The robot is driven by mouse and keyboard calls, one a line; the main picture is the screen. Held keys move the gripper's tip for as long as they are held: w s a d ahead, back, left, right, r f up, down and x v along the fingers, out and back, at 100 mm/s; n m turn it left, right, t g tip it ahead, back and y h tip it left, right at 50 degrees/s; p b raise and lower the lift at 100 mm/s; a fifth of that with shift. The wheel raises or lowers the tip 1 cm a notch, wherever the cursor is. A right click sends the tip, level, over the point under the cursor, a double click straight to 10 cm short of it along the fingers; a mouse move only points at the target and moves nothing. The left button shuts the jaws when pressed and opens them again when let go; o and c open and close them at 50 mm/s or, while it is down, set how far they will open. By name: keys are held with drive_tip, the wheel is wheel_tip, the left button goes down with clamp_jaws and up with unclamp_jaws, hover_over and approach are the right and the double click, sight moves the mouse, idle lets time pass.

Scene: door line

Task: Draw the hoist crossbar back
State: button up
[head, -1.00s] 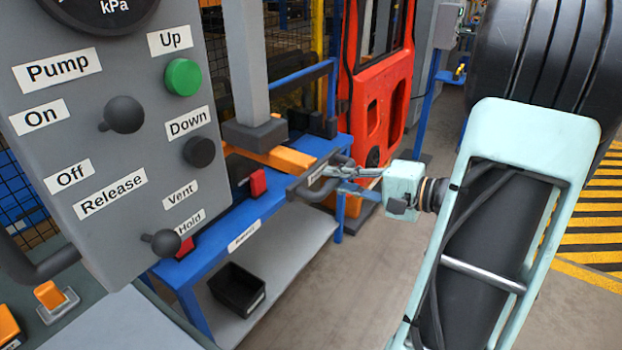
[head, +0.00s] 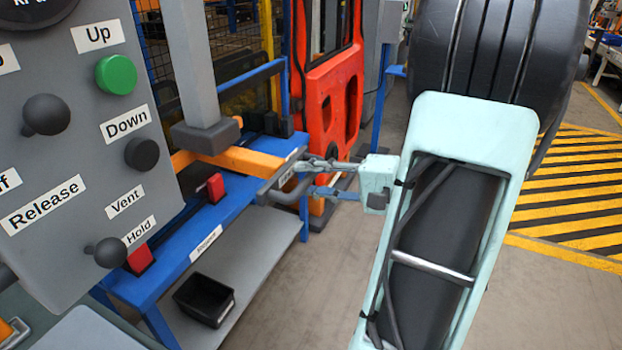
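An orange beam (head: 240,160) runs under the grey column above the blue bench. A grey bar-shaped handle (head: 282,190), which looks like the hoist crossbar, is at the beam's front end, with a label partly in view beside it. My gripper (head: 308,178) reaches in from the right at the handle. Its two slender fingers show one above the other with a gap between them, their tips overlapping the handle's right end. Whether they press on the bar is too small to tell.
A grey control panel (head: 75,170) with knobs and a green button fills the left. The blue bench (head: 225,225) carries red blocks, with a black bin (head: 204,300) on its lower shelf. A red door (head: 330,95) stands behind. Open floor lies right of the bench.

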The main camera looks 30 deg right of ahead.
drive_tip(key=v, duration=1.2)
drive_tip(key=shift+a, duration=0.1)
